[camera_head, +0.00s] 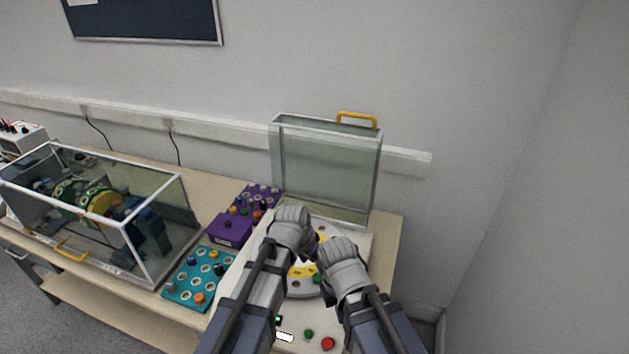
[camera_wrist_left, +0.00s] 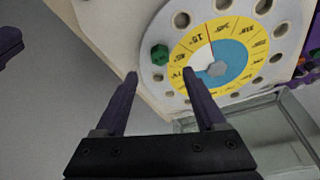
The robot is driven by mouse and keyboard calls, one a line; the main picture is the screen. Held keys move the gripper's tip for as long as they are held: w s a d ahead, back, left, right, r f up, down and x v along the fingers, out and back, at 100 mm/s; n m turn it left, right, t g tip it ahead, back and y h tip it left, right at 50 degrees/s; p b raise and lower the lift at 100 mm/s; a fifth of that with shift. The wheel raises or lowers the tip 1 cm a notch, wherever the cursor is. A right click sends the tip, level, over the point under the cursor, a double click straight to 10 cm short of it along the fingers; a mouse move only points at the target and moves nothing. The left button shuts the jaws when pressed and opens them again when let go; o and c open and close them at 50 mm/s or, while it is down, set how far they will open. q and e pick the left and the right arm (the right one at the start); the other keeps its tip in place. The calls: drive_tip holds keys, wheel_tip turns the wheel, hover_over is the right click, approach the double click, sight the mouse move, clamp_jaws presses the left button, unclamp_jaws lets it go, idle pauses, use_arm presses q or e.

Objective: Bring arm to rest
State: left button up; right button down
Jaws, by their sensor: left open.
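My left gripper (camera_head: 292,228) is over the white panel (camera_head: 237,288), its fingers hidden by the hand in the head view. In the left wrist view its jaws (camera_wrist_left: 160,74) are open with nothing between them. Ahead of them is a round grey dial plate (camera_wrist_left: 157,35) with holes, a yellow and blue scale (camera_wrist_left: 232,57) and a green knob (camera_wrist_left: 160,54). The plate (camera_head: 303,291) is partly hidden by my arms in the head view. My right gripper (camera_head: 342,262) is lower and to the right, over the same panel; its fingers are hidden.
A clear cover (camera_head: 325,170) with a yellow handle (camera_head: 357,120) stands upright behind the panel. Left are a teal block (camera_head: 198,278), purple blocks (camera_head: 230,231) and a clear case (camera_head: 160,245) over a machine. A red button (camera_head: 327,344) is at the front.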

use_arm(q)
drive_tip(key=s+a+f+n+g+y+b, duration=0.1)
drive_tip(key=s+a+f+n+b, duration=0.1)
drive_tip(key=s, duration=0.5)
drive_tip(key=s+a+f+n+g+y+b, duration=0.1)
drive_tip(key=s+a+f+n+y+b, duration=0.1)
drive_tip(key=s, duration=0.5)
drive_tip(key=shift+s+a+f+g+b, duration=0.2)
drive_tip(key=shift+s+f+g+b, duration=0.2)
drive_tip(key=shift+f, duration=0.35)
